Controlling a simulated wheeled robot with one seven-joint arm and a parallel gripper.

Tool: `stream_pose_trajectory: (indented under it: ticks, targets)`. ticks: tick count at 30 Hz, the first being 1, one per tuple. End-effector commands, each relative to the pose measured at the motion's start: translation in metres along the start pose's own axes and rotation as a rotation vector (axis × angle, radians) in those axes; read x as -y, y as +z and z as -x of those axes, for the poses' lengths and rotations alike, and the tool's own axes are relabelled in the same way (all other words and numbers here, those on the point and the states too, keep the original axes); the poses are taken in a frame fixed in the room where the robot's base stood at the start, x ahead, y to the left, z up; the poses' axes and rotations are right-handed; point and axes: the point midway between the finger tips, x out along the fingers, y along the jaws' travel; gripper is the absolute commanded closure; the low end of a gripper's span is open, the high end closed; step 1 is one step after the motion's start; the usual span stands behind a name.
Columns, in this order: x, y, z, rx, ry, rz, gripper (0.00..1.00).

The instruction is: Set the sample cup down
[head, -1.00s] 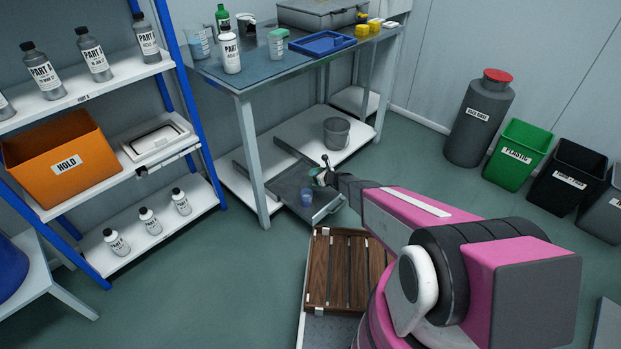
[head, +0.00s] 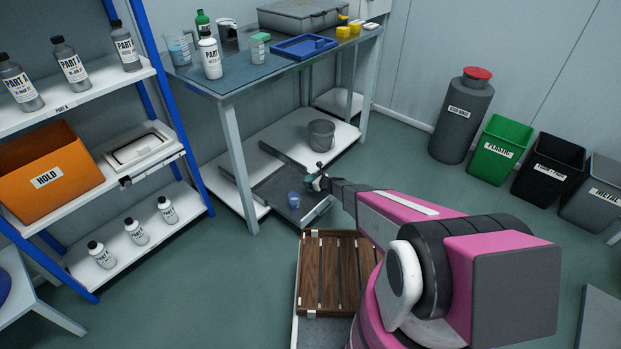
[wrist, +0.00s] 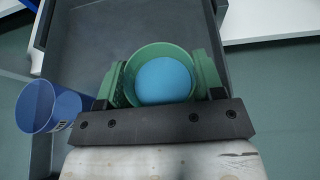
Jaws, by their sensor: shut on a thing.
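My gripper (wrist: 163,82) is shut on a green cup (wrist: 134,63), with one jaw on each side of its rim. Something smooth and light blue shows inside the cup. In the head view my gripper (head: 313,183) is small and over the right side of the pulled-out grey drawer (head: 270,185), under the bench. A blue cup (head: 294,200) stands in the drawer just left of my gripper; it also shows at the left of the wrist view (wrist: 48,108). The held cup's underside is hidden, so I cannot tell whether it touches the drawer floor.
The bench (head: 232,84) stands above the drawer, with a grey bucket (head: 321,135) on its lower shelf. A slatted wooden rack (head: 337,270) is in front of the drawer. A shelf unit with an orange bin (head: 48,170) is at left; waste bins (head: 497,150) are at right.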

Motion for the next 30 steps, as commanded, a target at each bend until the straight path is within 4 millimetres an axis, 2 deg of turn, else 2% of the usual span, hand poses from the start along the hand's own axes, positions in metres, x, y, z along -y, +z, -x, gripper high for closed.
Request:
stream_pose_trajectory:
  ticks: [14, 15, 17, 27, 30]
  targets:
    - [0.000, -0.007, -0.003, 0.000, 0.001, 0.000, 0.70]
    - [0.000, -0.007, -0.003, 0.000, 0.000, 0.001, 0.32]
    - [0.000, -0.007, -0.003, 0.000, 0.000, 0.001, 0.13]
    - [-0.001, -0.004, -0.001, 0.000, 0.000, 0.001, 0.13]
    - [-0.001, -0.003, 0.007, 0.000, -0.001, 0.000, 0.13]
